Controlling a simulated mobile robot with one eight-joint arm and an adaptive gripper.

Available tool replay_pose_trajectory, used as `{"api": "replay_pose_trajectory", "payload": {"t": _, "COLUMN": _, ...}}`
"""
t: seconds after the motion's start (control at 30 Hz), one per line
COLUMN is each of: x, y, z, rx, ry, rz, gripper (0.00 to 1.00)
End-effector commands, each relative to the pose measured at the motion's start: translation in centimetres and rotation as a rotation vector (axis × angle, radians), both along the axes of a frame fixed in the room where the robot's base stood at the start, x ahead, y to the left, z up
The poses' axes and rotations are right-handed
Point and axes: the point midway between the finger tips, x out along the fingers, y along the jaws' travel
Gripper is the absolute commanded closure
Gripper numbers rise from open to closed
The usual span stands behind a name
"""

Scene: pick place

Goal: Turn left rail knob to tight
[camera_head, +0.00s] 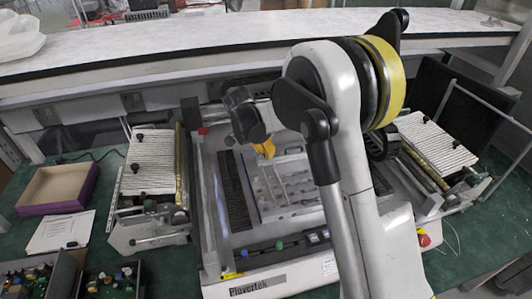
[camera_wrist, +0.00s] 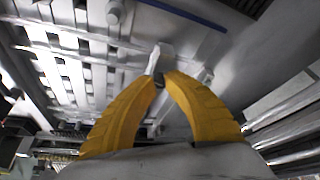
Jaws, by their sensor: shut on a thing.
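A pale grey bracket-like piece (camera_wrist: 153,60) rises just beyond the tips. In the head view, my gripper (camera_head: 265,149) shows as a bit of yellow over the left-middle part of the Plovertek machine (camera_head: 225,270), near its rails. The knob is hidden there by the gripper and arm. I cannot tell from the frames how far the knob is turned, or fully confirm that it is the left rail knob.
A ribbed feeder unit (camera_head: 150,165) stands left of the machine and another (camera_head: 435,145) stands right. A red button (camera_head: 424,240) sits at front right.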

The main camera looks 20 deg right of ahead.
Motion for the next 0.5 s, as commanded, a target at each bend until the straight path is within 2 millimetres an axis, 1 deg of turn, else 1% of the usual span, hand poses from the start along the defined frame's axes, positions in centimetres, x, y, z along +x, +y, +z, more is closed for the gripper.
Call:
{"api": "replay_pose_trajectory", "payload": {"t": 0.2, "x": 0.07, "y": 0.03, "z": -0.05, "rx": 0.001, "ry": 0.001, "rz": -0.135, "gripper": 1.0}}
{"api": "replay_pose_trajectory", "payload": {"t": 0.5, "x": 0.08, "y": 0.04, "z": -0.06, "rx": 0.002, "ry": 0.001, "rz": -0.234, "gripper": 1.0}}
